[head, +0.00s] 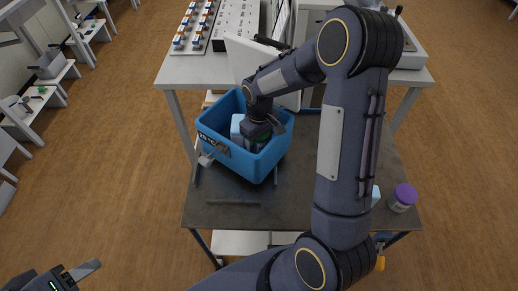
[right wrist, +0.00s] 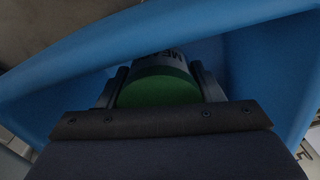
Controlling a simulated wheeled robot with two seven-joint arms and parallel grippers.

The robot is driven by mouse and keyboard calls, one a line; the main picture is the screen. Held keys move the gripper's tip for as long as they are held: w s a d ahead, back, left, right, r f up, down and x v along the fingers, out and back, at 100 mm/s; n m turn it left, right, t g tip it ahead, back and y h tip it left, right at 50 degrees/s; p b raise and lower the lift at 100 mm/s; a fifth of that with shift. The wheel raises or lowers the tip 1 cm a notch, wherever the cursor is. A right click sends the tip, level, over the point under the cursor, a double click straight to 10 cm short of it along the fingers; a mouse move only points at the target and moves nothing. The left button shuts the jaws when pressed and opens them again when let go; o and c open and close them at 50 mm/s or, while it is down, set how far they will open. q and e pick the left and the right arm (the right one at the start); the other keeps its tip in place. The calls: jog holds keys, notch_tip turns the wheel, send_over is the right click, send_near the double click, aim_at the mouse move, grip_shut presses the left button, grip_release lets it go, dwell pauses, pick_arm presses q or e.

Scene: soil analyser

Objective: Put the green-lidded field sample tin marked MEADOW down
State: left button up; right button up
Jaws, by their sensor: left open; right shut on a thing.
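My right gripper (head: 262,140) reaches down into the blue bin (head: 222,112) on the dark table. In the right wrist view its fingers (right wrist: 162,85) are shut on the sides of the green-lidded tin (right wrist: 158,90). The lid faces the camera, and the visible letters of its label begin "MEA". The bin's blue walls surround the tin there. Whether the tin touches the bin floor is hidden. My left gripper (head: 85,270) is open and empty at the lower left of the head view, away from the table.
A pale blue-white item (head: 237,129) is in the bin beside my right gripper. A purple-lidded jar (head: 403,197) stands at the table's right. A dark bar (head: 233,203) lies near the front edge. A white bench (head: 190,70) with racks stands behind. My right arm hides part of the table.

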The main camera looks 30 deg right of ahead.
aim_at(259, 147)
notch_tip(259, 147, down, 3)
jog(key=shift+f+b, duration=0.15)
jog(key=shift+b, duration=0.7)
pick_arm(q)
notch_tip(259, 147, down, 2)
jog(key=shift+w+a+f, duration=0.1)
jog(key=shift+f, duration=0.05)
jog(key=shift+f, duration=0.1)
pick_arm(e)
jog(key=o, duration=0.7)
jog(key=shift+f, duration=0.15)
jog(key=shift+c, duration=0.2)
jog(key=o, duration=0.5)
jog(key=shift+c, duration=0.2)
